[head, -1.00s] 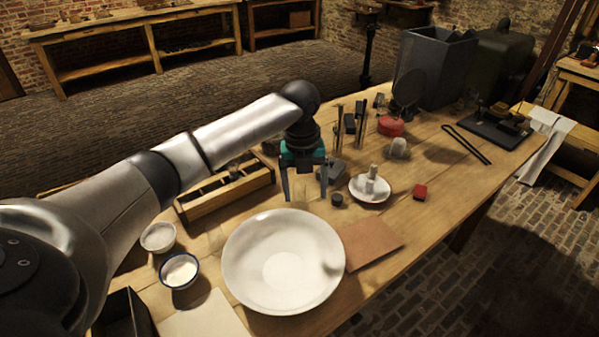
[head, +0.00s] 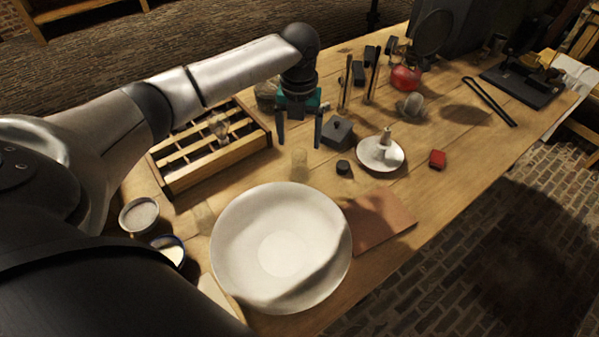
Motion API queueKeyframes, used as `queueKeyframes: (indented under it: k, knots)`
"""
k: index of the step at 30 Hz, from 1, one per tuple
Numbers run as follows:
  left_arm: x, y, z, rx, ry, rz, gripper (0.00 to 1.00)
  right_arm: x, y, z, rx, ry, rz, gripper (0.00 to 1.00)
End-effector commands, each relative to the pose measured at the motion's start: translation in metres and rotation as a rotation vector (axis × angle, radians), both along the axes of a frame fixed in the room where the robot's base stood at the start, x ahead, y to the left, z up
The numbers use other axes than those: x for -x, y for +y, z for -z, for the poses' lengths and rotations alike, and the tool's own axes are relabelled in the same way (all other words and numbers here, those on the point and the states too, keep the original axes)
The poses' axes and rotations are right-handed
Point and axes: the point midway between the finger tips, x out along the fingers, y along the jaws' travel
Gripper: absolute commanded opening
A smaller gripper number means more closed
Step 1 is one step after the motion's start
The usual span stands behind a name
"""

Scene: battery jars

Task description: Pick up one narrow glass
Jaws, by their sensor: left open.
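A narrow clear glass (head: 300,163) stands upright on the wooden table, just behind the big white bowl (head: 240,230). It is faint against the wood. My left gripper (head: 299,143) is open and points down, its two dark fingers spread apart. In the head view its fingertips show just above and behind the glass, with nothing between them. I cannot tell how high the tips are over the table. My right gripper is not in view.
A divided wooden crate (head: 220,165) lies left of the gripper. A dark grey lidded box (head: 337,133), a small black pot (head: 343,167) and a white dish (head: 396,163) are close on the right. A brown sheet (head: 385,222) lies right of the bowl.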

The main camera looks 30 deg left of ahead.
Motion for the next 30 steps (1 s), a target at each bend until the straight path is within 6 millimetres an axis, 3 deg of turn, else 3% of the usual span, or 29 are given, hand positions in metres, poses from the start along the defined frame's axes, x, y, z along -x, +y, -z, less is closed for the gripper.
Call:
queueKeyframes:
  k: [8, 15, 23, 30]
  knots:
    - [0.001, -0.001, 0.019, 0.000, 0.002, 0.000, 0.84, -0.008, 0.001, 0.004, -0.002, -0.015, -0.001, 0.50]
    - [0.003, -0.002, 0.054, -0.001, 0.003, 0.000, 0.84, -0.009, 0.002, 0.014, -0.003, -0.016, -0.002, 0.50]
    - [0.002, -0.002, 0.058, 0.000, -0.001, 0.001, 0.84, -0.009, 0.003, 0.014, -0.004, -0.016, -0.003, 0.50]
    - [0.002, -0.002, 0.058, -0.001, -0.001, 0.000, 0.58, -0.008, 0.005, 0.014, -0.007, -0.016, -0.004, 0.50]
